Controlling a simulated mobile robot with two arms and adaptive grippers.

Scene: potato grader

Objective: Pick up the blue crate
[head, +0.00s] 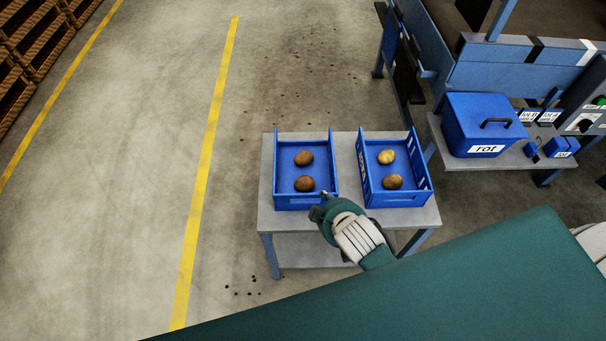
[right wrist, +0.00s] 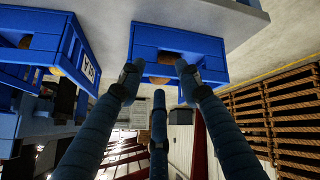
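Two blue crates stand side by side on a small table, the left crate (head: 305,201) and the right crate (head: 424,172), each holding two potatoes. My right gripper (head: 320,204) is at the near right corner of the left crate in the head view. In the right wrist view, my right gripper (right wrist: 158,75) has its fingers spread, with nothing between them. The left crate's wall (right wrist: 205,47) is just beyond the fingertips; contact cannot be told. The right crate (right wrist: 38,45), with a printed label, is at the left there. My left gripper is not in view.
The table (head: 348,145) has a narrow gap between the crates. A blue lidded box marked "rot" (head: 470,117) stands on a bench at right, beside controls. Pallets (head: 38,45) are at far left.

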